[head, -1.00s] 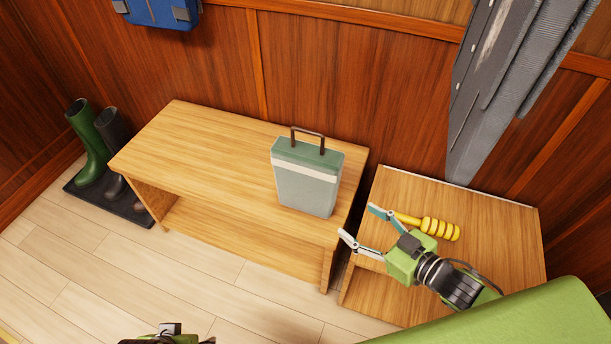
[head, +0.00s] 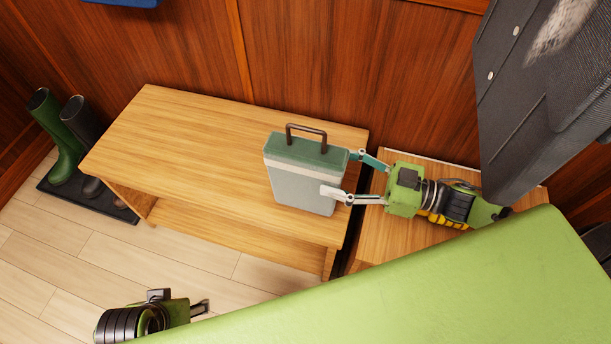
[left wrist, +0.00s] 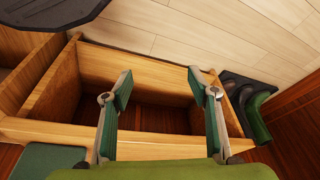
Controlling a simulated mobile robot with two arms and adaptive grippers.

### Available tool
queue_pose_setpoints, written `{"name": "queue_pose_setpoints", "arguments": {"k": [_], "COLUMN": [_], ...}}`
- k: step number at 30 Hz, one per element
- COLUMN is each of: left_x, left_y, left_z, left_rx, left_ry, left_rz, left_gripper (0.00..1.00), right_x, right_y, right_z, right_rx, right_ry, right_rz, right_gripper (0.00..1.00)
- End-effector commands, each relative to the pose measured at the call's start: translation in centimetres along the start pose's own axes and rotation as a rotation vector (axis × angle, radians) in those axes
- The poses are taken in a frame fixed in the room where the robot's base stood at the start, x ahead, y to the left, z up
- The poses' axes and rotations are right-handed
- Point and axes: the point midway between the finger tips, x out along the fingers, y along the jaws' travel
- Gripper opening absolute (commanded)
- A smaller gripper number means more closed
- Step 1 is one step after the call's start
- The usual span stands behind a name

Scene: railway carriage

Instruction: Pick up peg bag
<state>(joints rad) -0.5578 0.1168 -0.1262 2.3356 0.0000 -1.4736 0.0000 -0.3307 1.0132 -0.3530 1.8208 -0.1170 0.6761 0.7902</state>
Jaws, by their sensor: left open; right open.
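The peg bag (head: 302,185), which I take to be the grey-green box-shaped bag with a pale band and a dark handle, stands upright on the wooden bench near its right end. My right gripper (head: 342,173) is open at the bag's right side. One finger is by the far right edge, the other overlaps the front face; I cannot tell whether they touch it. My left gripper (head: 205,308) is low over the floor, mostly cut off. In the left wrist view it is open and empty (left wrist: 160,85). A dark green patch at lower left there may be the bag.
The wooden bench (head: 190,140) is clear left of the bag. Boots (head: 62,145) stand on a dark tray at left.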

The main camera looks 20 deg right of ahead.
Motion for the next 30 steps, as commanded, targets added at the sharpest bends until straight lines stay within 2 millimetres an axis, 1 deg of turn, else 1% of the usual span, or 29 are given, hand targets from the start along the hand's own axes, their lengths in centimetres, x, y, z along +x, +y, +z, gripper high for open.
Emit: {"name": "queue_pose_setpoints", "arguments": {"k": [1,3,8,11,12,15,18,22,28,29,30], "left_x": [-0.3,-0.8,-1.4,-2.3,-2.8,-3.1,-2.9,-2.9,-2.9,-2.9,-2.9], "left_y": [0.0,0.0,-0.1,-0.1,-0.1,-0.1,-0.1,-0.1,-0.1,-0.1,-0.1], "left_z": [0.0,0.0,0.0,0.0,0.0,0.1,0.2,0.2,0.2,0.2,0.2], "left_rx": [0.000,0.000,-0.001,-0.001,-0.001,-0.002,-0.002,-0.002,-0.002,-0.002,-0.002], "left_ry": [0.002,0.004,0.006,0.012,0.016,0.018,0.016,0.016,0.016,0.016,0.016], "left_rz": [-0.001,-0.001,-0.001,-0.002,-0.003,-0.003,-0.003,-0.003,-0.003,-0.003,-0.003], "left_gripper": [0.54,0.54,0.54,0.54,0.54,0.54,0.54,0.54,0.54,0.54,0.54], "right_x": [0.7,1.3,2.1,3.0,3.5,5.3,6.4,7.0,7.0,7.0,7.0], "right_y": [0.0,0.0,-0.1,-0.1,-0.1,-0.3,-0.3,-0.3,-0.3,-0.3,-0.3], "right_z": [0.0,0.0,0.1,0.2,0.3,0.6,0.5,0.5,0.5,0.5,0.5], "right_rx": [-0.002,-0.002,0.000,-0.003,-0.002,-0.004,-0.002,-0.002,-0.001,-0.001,-0.001], "right_ry": [0.002,0.001,0.000,0.003,0.003,0.005,0.003,0.000,-0.001,-0.001,-0.001], "right_rz": [-0.001,0.000,0.000,-0.001,0.000,-0.001,0.000,0.000,0.000,0.000,0.000], "right_gripper": [0.61,0.61,0.61,0.61,0.61,0.61,0.61,0.61,0.61,0.56,0.46]}}
